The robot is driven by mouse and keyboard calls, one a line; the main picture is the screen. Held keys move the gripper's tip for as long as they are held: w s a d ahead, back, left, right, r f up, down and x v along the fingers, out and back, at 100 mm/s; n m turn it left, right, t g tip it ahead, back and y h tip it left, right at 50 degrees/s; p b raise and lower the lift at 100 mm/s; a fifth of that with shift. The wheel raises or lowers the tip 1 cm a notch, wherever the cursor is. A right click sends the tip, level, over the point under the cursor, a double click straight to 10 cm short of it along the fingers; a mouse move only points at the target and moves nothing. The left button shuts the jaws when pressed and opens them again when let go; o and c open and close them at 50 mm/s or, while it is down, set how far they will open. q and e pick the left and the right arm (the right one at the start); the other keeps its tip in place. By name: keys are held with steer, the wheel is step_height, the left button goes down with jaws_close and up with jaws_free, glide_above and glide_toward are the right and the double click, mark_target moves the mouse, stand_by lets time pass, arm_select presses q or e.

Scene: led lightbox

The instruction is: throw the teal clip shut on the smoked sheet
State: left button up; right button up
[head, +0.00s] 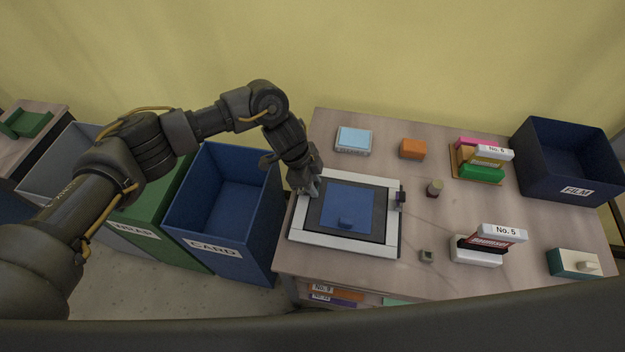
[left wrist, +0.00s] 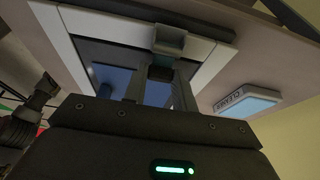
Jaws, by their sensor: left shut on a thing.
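The lightbox (head: 340,244) has a white frame and stands at the table's left side. A dark smoked sheet (head: 381,215) lies inside its frame, with a blue square (head: 350,200) showing in the middle; they also show in the left wrist view. A grey block (left wrist: 172,38) sits on the frame just beyond the fingertips. My right gripper is out of view.
A light-blue cleaner box (head: 353,139) and an orange block (head: 412,149) lie behind the lightbox. A small round post (head: 434,187) and a small grey cube (head: 427,255) stand to its right. The blue CARD bin (head: 262,225) is left of the table.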

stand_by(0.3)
arm_select(q)
steer(key=o, duration=1)
steer(key=shift+w+a+r, duration=0.1)
steer(key=shift+r, duration=0.2)
steer(key=s+b+v, duration=0.1)
steer(key=v, duration=0.9)
steer(key=shift+w, duration=0.4)
